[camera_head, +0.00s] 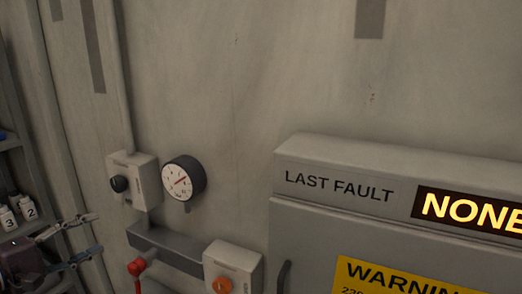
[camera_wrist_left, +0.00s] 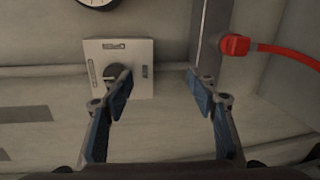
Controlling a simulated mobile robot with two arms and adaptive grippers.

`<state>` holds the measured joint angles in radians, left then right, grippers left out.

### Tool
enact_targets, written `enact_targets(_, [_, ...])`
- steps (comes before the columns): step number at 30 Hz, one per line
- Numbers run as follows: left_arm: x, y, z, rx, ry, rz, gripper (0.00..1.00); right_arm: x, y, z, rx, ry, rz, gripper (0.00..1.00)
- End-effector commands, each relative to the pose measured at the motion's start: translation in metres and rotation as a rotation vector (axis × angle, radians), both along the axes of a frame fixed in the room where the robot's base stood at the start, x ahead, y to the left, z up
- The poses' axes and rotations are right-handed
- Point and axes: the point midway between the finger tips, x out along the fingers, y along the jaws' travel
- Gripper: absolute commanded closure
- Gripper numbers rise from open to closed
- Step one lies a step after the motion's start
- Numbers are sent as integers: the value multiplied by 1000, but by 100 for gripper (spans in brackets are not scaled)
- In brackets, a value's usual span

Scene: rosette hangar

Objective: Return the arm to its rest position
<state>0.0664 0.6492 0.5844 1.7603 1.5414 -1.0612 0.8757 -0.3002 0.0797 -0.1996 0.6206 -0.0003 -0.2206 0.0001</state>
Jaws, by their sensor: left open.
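My left gripper (camera_head: 95,233) is at the lower left of the head view, its two fingers spread apart with nothing between them. It is below and to the left of a pale switch box with a black knob (camera_head: 118,184) on the wall. In the left wrist view, the gripper (camera_wrist_left: 159,82) shows blue finger pads held wide apart. The left finger overlaps part of the knob (camera_wrist_left: 114,71) in that picture; whether they touch cannot be told. My right gripper is in neither view.
A round gauge (camera_head: 183,178) sits beside the switch box. Below are a red handle (camera_head: 136,267) and a box with an orange button (camera_head: 222,285). A cabinet (camera_head: 335,238) reading "LAST FAULT NONE" stands right. Numbered white bottles (camera_head: 10,219) stand on a left shelf.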

Motion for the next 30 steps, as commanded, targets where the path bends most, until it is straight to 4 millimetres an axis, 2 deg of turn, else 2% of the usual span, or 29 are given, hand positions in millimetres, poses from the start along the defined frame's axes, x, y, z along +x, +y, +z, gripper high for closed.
enact_targets(1, [-5,-20,-33,73,48,-31,47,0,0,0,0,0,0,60])
enact_targets(3, [-15,-46,-79,200,110,-82,47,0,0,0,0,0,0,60])
enact_targets(5, [-28,-69,-118,314,162,-134,47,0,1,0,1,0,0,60])
enact_targets(6, [-39,-84,-143,389,193,-172,47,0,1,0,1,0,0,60])
enact_targets(8, [-59,-106,-179,505,237,-237,47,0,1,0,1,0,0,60])
enact_targets(9, [-74,-121,-202,583,263,-285,47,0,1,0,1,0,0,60])
enact_targets(11, [-99,-143,-234,704,301,-364,47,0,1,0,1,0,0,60])
enact_targets(12, [-119,-157,-254,786,321,-420,47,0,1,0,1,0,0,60])
enact_targets(15, [-169,-188,-290,986,358,-563,47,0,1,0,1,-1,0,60])
enact_targets(18, [-205,-206,-306,1130,374,-666,47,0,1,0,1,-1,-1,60])
enact_targets(21, [-233,-217,-313,1236,383,-742,47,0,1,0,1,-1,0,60])
enact_targets(30, [-290,-236,-308,1440,402,-890,47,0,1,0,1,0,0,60])
